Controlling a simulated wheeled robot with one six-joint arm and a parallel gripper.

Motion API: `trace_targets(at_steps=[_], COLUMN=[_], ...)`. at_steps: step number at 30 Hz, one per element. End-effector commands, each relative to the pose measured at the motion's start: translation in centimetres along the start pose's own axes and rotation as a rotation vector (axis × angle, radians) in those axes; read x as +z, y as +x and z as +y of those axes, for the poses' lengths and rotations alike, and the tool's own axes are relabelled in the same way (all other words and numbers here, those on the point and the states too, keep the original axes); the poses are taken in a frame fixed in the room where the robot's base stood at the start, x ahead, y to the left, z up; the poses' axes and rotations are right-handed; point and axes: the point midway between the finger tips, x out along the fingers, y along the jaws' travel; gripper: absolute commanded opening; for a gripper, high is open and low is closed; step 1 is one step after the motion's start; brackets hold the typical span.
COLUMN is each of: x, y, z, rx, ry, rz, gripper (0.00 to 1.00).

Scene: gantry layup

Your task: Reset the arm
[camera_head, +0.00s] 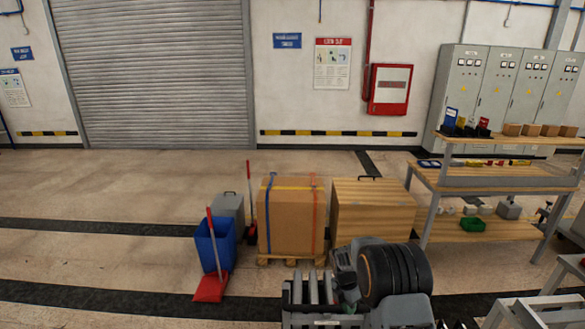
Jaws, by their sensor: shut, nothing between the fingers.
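I cannot make out my gripper or its fingertips anywhere in the head view.
A grey assembly with thick black discs (395,272) fills the bottom centre; what it is stays unclear. Behind it stand a strapped cardboard box (288,220) on a pallet, a wooden crate (368,208) and a blue bin (213,245). A workbench (490,180) stands right. Left floor is clear.

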Motion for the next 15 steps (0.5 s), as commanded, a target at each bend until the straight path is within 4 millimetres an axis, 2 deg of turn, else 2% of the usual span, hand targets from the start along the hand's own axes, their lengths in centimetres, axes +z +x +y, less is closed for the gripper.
trace_targets(at_steps=[5,8,11,15], x=[-1.1,-1.9,-2.7,-4.1], y=[1.1,1.0,-0.3,-4.0], z=[-1.0,-2.0,-3.5,-6.5], rx=[-0.030,-0.042,-0.041,-0.008], ry=[0.222,0.398,0.639,1.047], rz=[0.024,0.036,0.045,0.069], gripper=[0.00,0.00,0.00,0.00])
